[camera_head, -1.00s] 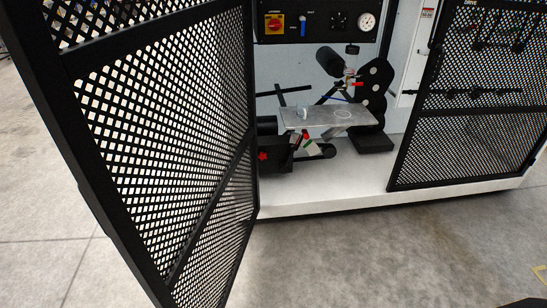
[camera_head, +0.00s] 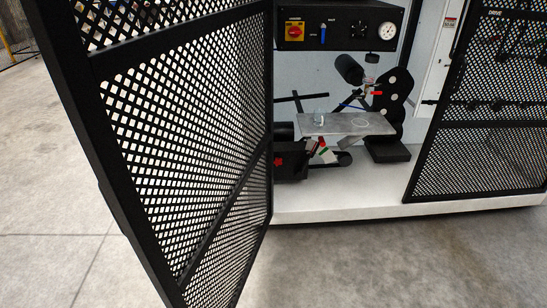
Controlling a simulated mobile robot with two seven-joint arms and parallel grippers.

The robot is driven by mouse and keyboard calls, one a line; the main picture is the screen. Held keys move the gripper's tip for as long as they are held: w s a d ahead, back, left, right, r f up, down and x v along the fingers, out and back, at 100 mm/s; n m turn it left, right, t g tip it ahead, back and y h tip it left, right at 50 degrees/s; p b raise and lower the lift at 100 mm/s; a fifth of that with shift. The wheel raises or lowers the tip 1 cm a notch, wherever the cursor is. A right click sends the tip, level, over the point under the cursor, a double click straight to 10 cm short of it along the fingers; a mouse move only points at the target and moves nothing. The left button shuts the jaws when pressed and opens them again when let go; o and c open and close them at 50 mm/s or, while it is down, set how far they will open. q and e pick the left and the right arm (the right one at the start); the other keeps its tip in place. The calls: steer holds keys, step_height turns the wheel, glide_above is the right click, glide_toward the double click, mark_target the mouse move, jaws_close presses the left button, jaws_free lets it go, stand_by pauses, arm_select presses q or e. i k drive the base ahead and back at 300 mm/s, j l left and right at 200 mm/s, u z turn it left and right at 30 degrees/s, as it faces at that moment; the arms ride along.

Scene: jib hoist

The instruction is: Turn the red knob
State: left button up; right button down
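A red knob (camera_head: 295,32) sits on a yellow plate at the left of a black control panel (camera_head: 350,12) at the top of the cabinet. A second, star-shaped red knob (camera_head: 278,161) shows low in the cabinet on a dark block, close to the edge of the open mesh door. I cannot tell from the picture which of the two the task means. Neither of my grippers is in view.
An open black mesh door (camera_head: 268,100) stands in front on the left. Another mesh panel (camera_head: 470,124) covers the right side. Between them, a grey metal plate (camera_head: 345,125) sits over machinery above the white cabinet floor (camera_head: 345,190). Concrete floor in front is clear.

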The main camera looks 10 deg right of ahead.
mark_target(278, 161)
steer(key=l, duration=1.05)
steer(key=i+l, duration=0.25)
steer(key=l, duration=0.15)
steer(key=i+l, duration=0.2)
steer(key=l, duration=0.15)
steer(key=i+l, duration=0.2)
steer(key=i, duration=0.3)
steer(key=i+l, duration=0.2)
steer(key=i, duration=0.3)
steer(key=i+l+u, duration=0.25)
steer(key=i+l, duration=0.15)
steer(key=i, duration=0.25)
steer(key=k+j, duration=0.1)
steer(key=k, duration=0.2)
steer(key=k+j+z, duration=0.1)
steer(key=k, duration=0.2)
steer(key=u, duration=0.35)
steer(key=k+j, duration=0.05)
